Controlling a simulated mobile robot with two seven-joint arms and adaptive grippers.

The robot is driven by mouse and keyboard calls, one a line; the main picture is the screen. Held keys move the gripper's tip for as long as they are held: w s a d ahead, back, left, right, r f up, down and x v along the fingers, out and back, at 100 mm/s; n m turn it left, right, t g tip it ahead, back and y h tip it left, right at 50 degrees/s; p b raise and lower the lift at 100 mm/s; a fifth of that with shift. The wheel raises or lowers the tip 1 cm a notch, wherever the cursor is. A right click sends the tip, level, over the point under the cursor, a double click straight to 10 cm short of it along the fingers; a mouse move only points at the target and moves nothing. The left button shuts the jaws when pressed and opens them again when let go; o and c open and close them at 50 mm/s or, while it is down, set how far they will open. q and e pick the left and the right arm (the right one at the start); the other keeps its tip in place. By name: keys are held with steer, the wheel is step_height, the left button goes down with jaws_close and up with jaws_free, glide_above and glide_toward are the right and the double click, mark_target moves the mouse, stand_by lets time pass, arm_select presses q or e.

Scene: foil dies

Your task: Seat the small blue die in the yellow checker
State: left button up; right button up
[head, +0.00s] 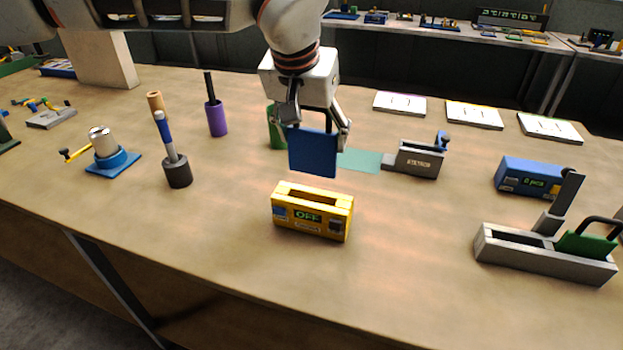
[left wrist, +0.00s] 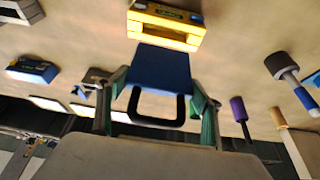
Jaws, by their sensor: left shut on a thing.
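My left gripper (head: 314,122) is shut on the small blue die (head: 313,155), a flat blue plate with a dark loop handle that shows in the left wrist view (left wrist: 160,70). The die hangs upright above the table, behind and above the yellow checker (head: 312,212) in the head view, with a gap between them. The yellow checker is a box with a long slot in its top and a small display reading "OFF". It also shows in the left wrist view (left wrist: 165,25), just beyond the die's far edge. My right gripper is not in view.
A green object (head: 277,128) stands partly hidden behind the die, beside a teal mat (head: 360,160). A grey holder (head: 417,160), blue checker (head: 528,176) and long grey block (head: 540,256) stand right. A black-based tool (head: 177,172) stands left. Table around the yellow checker is clear.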

mark_target(311, 173)
arm_select(q)
step_height(311, 173, down, 5)
steer(key=shift+r, duration=0.15)
steer(key=shift+f, duration=0.7)
steer(key=shift+f+b, duration=0.4)
steer(key=shift+f, duration=1.3)
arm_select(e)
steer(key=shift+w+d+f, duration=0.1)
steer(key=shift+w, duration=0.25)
arm_select(q)
steer(key=shift+f, duration=0.15)
steer(key=o, duration=1.5)
